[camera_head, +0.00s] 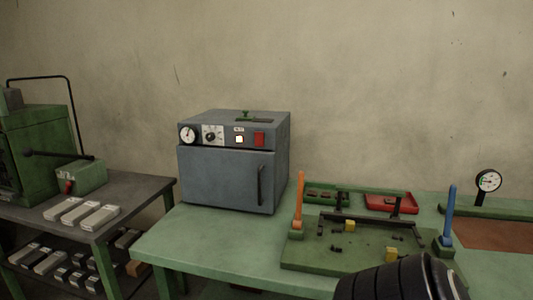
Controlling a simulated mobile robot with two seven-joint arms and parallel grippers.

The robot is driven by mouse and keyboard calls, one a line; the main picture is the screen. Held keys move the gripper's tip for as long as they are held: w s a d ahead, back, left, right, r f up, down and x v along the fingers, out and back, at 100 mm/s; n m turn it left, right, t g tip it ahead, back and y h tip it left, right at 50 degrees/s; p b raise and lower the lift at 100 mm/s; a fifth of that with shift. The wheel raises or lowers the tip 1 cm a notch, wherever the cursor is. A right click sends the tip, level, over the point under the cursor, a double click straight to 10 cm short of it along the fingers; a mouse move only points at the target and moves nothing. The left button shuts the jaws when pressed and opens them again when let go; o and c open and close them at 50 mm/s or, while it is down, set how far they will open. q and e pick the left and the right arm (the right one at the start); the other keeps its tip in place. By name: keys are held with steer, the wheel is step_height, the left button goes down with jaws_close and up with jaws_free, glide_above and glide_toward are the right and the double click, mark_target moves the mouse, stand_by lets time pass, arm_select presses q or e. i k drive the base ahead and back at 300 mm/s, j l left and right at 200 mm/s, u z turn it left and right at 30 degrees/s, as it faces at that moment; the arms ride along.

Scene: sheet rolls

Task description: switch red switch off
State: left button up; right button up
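The box's door, with a dark vertical handle (261,185), looks shut. The switch is unobstructed. Whether it is tipped up or down is too small to tell. Neither of my grippers is in view.
The box stands on a green table (200,240). To its right are a green fixture plate (310,256) with orange (298,200) and blue (449,215) posts, and a red tray (390,202). A black ribbed part blocks the bottom right. A metal-laden bench (140,192) stands left.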

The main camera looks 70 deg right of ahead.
mark_target(259, 135)
steer(key=z, duration=1.95)
steer(key=i+j, duration=0.15)
steer(key=j, duration=0.3)
steer(key=i+j+z, duration=0.1)
steer(key=j, duration=0.4)
steer(key=i+j, duration=0.15)
steer(key=j, duration=0.3)
steer(key=i+j, duration=0.1)
steer(key=j, duration=0.4)
steer(key=i+j+z, duration=0.1)
steer(key=j, duration=0.35)
steer(key=i+j, duration=0.15)
steer(key=j, duration=0.35)
steer(key=i+l, duration=0.1)
steer(key=i, duration=0.2)
